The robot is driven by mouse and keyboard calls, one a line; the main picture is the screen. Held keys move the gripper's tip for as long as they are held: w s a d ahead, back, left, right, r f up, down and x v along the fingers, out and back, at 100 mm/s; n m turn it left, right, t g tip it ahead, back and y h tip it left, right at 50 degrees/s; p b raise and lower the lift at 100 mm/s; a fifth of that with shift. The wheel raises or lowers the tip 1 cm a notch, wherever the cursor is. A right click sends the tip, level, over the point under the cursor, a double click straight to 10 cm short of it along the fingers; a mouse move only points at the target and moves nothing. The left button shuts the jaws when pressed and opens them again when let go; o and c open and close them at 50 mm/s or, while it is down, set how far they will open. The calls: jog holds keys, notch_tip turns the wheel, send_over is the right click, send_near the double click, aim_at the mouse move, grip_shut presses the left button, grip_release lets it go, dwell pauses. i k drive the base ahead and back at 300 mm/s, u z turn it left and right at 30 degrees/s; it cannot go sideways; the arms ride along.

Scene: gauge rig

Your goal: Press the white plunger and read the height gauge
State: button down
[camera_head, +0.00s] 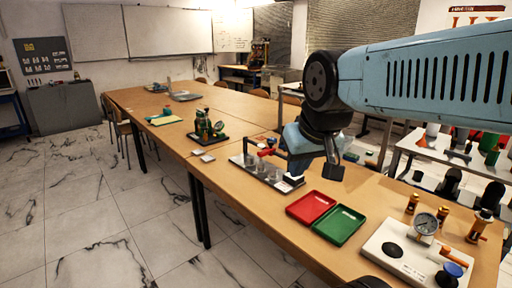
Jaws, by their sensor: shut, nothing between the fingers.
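A dark tray (245,163) holds a small rig with several grey pieces, a black bracket and a red part (265,152). My gripper (294,176) is shut and empty, pointing down over the right end of this tray. A small white patch (288,185) shows just below its tips; I cannot tell whether it is the plunger or whether the tips touch it. A round dial gauge (426,223) stands on a white base (390,262) at the lower right, apart from my gripper. Its reading is too small to make out.
A red tray (311,207) and a green tray (338,225) lie between the dark tray and the white base. Brass-coloured fittings (478,226) stand by the gauge. The far part of the wooden table (140,98) is mostly clear.

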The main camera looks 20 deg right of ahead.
aim_at(261, 146)
jog(key=k, duration=0.1)
jog(key=u, duration=0.45)
jog(key=i, duration=1.6)
jog(key=z, duration=0.7)
jog(key=k, duration=0.85)
jog(key=z, duration=0.2)
jog(key=i, duration=0.9)
jog(key=u, duration=0.1)
